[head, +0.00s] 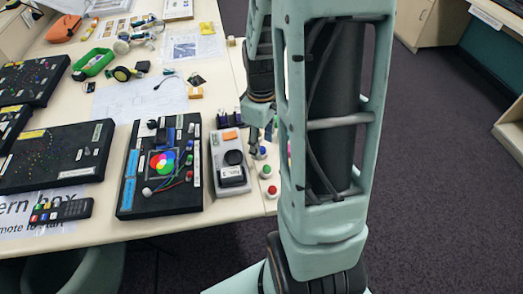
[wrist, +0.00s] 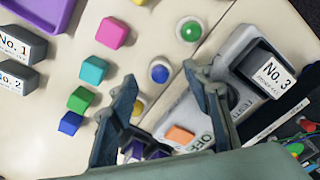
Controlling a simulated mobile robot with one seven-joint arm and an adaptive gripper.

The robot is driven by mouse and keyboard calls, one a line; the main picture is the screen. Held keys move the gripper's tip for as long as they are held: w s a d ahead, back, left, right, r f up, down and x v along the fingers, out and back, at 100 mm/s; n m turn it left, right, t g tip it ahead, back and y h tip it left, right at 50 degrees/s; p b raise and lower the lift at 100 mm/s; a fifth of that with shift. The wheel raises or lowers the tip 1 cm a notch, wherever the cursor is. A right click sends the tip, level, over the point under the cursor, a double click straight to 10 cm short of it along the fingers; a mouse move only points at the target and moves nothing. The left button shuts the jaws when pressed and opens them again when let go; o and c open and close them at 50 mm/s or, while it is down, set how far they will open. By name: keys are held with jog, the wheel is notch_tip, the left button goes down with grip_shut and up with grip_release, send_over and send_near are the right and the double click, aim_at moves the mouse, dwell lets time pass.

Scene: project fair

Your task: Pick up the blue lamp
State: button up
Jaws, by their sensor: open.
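The blue lamp (wrist: 160,72) is a small blue dome on a round white base. In the wrist view it shows in the gap between the two fingertips of my open gripper (wrist: 160,76); I cannot tell how far below them it is. In the head view the blue lamp (head: 261,153) is partly seen just below my gripper (head: 258,143), which is largely hidden by my arm. A green lamp (wrist: 190,29) stands above it in the wrist view, and a yellow one (wrist: 138,105) is partly hidden by a finger.
A grey tester (wrist: 190,110) with an orange button and a No. 3 block (wrist: 264,68) lies close to the right finger. Pink (wrist: 112,33), teal (wrist: 93,70), green (wrist: 80,99) and blue (wrist: 70,123) cubes lie to the left. A red lamp (head: 272,191) stands near the table edge.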

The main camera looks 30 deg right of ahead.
jog(key=shift+w+f, duration=0.1)
jog(key=shift+f, duration=1.25)
jog(key=shift+c, duration=0.3)
jog(key=c, duration=1)
jog(key=shift+o, duration=0.2)
jog(key=shift+r, duration=0.2)
